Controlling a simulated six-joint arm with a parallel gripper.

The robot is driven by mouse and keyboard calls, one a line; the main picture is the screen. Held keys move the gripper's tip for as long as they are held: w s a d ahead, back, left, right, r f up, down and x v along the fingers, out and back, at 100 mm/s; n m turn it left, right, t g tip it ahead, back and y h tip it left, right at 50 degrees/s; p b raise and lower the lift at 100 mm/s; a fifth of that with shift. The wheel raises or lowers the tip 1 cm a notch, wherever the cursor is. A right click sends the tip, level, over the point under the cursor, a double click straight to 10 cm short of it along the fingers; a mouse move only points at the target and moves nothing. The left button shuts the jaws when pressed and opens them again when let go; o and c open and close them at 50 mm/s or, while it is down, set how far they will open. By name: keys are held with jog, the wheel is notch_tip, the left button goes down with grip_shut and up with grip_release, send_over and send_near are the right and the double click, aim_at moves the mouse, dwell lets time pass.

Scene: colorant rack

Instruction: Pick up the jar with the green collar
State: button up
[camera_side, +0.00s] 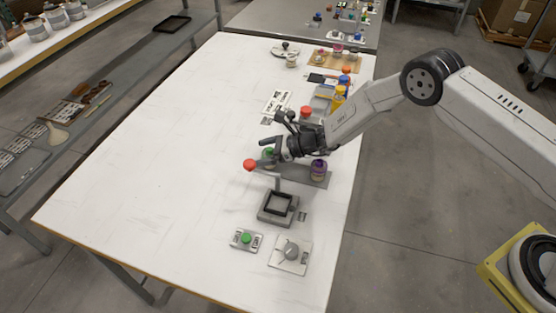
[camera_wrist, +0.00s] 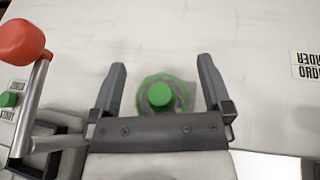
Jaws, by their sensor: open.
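The jar with the green collar (camera_wrist: 162,94) shows in the wrist view from above, with a green knob in its middle. It sits between the two spread fingers of my gripper (camera_wrist: 160,88), with a gap on both sides. In the side view the green-collared jar (camera_side: 268,154) is partly hidden by my gripper (camera_side: 262,160). My gripper is open and holds nothing. How far the fingertips are above or around the jar is hard to tell.
A red knob on a lever (camera_wrist: 22,42) stands close to the left finger. A jar with a purple collar (camera_side: 318,168) stands right of my gripper. A square frame device (camera_side: 278,207) and a green button box (camera_side: 246,239) lie nearer the front. The table's left half is clear.

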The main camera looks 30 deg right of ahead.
dwell(0.4)
jog(key=c, duration=1.3)
jog(key=shift+o, duration=0.2)
jog(key=shift+r, duration=0.15)
jog(key=shift+r, duration=0.85)
jog(key=s+d+r, duration=0.4)
jog(key=s+r, duration=0.7)
jog(key=s, duration=0.2)
jog(key=shift+s+d, duration=0.15)
